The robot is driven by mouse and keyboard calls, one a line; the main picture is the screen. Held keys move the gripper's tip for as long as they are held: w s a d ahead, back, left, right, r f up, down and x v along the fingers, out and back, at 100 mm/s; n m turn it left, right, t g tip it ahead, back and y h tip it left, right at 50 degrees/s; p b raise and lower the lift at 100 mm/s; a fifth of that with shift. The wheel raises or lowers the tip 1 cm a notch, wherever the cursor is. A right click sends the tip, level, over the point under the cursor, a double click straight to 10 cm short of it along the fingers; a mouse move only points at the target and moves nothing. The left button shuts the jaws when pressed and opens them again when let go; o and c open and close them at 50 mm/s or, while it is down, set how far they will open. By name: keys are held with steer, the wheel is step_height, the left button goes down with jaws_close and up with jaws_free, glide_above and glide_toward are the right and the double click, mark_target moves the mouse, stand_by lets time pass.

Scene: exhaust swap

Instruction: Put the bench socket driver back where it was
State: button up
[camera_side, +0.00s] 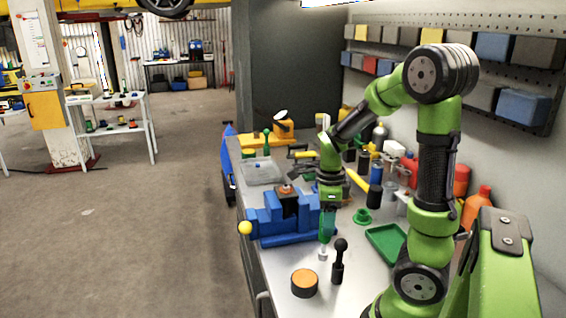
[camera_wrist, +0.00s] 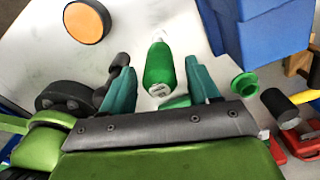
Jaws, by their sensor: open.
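The socket driver has a green handle (camera_wrist: 159,66) with a pale metal end; in the wrist view it lies between my open fingers, with a visible gap on both sides. In the side view its silver end (camera_side: 323,254) shows just below my gripper (camera_side: 327,236), and most of the handle is hidden by the fingers. My gripper points down over the bench in front of the blue vise; its teal fingers are apart in the wrist view (camera_wrist: 160,88). I cannot tell whether the driver's lower end touches the bench.
A black knobbed tool (camera_side: 338,262) stands close right of the driver, and an orange-topped round block (camera_side: 304,283) sits in front. The blue vise (camera_side: 285,222) is behind. A green flanged part (camera_side: 362,216) and green tray (camera_side: 387,242) lie to the right.

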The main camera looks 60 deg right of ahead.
step_height(320, 180, up, 8)
steer(key=shift+a+r, duration=0.1)
steer(key=shift+r, duration=0.1)
steer(key=a+r+n+t+y, duration=0.1)
steer(key=a+r+n+t, duration=0.1)
steer(key=a+n, duration=0.8)
steer(key=a+r+n+t+y, duration=0.1)
steer(key=a+r+n+t, duration=0.2)
steer(key=a+n, duration=0.7)
steer(key=n+t, duration=0.2)
steer(key=n, duration=0.4)
steer(key=shift+w+r+n, duration=0.15)
steer(key=shift+r+n, duration=0.05)
steer(key=shift+n, duration=0.1)
